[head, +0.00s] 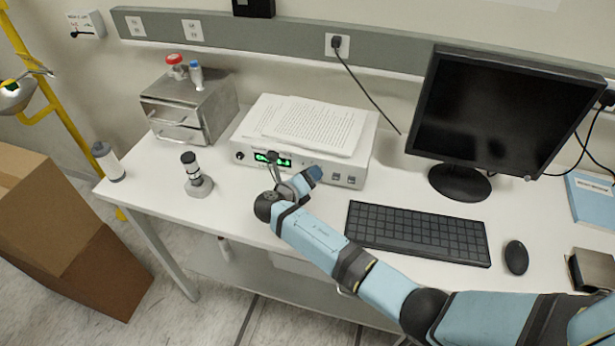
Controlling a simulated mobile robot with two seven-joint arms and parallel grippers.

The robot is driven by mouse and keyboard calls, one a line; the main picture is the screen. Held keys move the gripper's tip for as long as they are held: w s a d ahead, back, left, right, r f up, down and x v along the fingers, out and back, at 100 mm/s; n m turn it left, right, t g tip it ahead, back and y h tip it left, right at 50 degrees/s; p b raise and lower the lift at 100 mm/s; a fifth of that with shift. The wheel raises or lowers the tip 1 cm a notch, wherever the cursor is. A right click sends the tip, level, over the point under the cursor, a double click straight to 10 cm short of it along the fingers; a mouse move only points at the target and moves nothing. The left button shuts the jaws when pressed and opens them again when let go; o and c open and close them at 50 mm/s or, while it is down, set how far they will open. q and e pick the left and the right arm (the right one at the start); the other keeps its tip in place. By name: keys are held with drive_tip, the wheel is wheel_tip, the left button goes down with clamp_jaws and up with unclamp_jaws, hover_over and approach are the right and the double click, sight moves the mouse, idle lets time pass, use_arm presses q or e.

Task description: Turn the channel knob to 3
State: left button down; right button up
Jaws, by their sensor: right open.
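A white box-shaped instrument (356,162) with green lit digits (284,162) on its front panel stands on the desk. The digits are too small and too covered to read. A small dark knob (240,156) is at the left end of the panel; I cannot tell whether it is the channel knob. My right gripper (273,160) is open, with its fingers close in front of the display. It hides part of the panel; I cannot tell whether it touches it. My left gripper is not in view.
Papers (305,125) lie on the instrument. A metal drawer box (190,105) and a small microscope-like device (196,178) stand to the left. A keyboard (417,232), mouse (516,257) and monitor (500,110) are to the right.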

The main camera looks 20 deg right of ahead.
drive_tip(key=c, duration=0.9)
